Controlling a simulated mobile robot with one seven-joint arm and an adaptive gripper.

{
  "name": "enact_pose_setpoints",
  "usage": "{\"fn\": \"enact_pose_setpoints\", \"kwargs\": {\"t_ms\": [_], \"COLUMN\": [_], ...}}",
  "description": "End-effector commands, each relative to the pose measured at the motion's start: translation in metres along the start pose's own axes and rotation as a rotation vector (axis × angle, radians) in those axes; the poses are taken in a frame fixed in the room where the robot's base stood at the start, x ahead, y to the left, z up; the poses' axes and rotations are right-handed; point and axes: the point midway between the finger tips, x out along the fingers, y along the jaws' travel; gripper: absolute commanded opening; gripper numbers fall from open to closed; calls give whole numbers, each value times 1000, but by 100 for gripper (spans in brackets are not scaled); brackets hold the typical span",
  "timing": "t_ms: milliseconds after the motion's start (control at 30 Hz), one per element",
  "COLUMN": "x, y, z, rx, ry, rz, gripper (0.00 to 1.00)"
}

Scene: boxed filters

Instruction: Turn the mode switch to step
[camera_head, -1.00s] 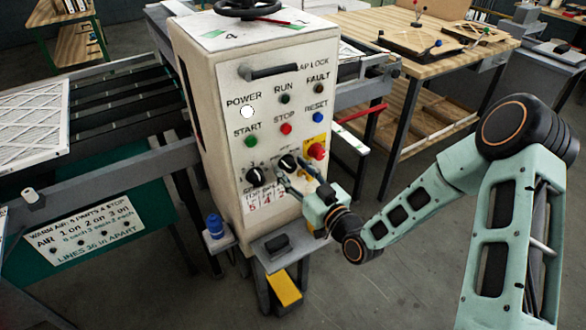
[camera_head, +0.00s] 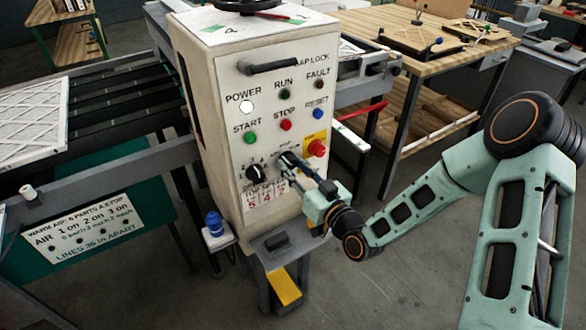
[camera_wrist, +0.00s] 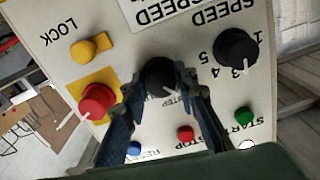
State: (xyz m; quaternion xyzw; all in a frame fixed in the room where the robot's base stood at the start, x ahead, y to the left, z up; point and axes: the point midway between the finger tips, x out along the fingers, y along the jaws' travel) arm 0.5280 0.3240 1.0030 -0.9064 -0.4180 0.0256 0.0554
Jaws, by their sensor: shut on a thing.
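The mode switch is a black rotary knob (camera_wrist: 158,76) on the front of the cream control cabinet (camera_head: 222,105). It shows upside down in the wrist view, with a small label partly reading "STEP" beside it. In the head view my gripper (camera_head: 287,164) reaches the panel from the lower right and covers most of the knob. In the wrist view my gripper (camera_wrist: 160,88) has a finger on each side of the knob and is shut on it. The knob's pointer and the rest of its label are partly hidden by the fingers.
A black speed knob (camera_head: 255,173) sits left of the mode switch. The red mushroom button (camera_head: 317,148) on yellow is close at the right. The yellow lock knob (camera_wrist: 91,47) is also near. Green start (camera_head: 250,138) and red stop (camera_head: 286,125) buttons are above.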

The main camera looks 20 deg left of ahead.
Motion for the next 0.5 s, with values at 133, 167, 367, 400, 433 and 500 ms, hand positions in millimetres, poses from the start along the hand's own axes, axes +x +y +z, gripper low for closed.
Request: {"fn": "enact_pose_setpoints", "kwargs": {"t_ms": [133,167,367,400,433,500], "x": [0,0,-1,0,0,-1], "y": [0,0,0,0,0,0], "z": [3,3,3,2,2,2], "rx": [110,136,310,343,366,421], "ry": [0,0,0,0,0,-1], "rz": [0,0,1,1,1,1], "gripper": [2,2,2,2,2,2]}}
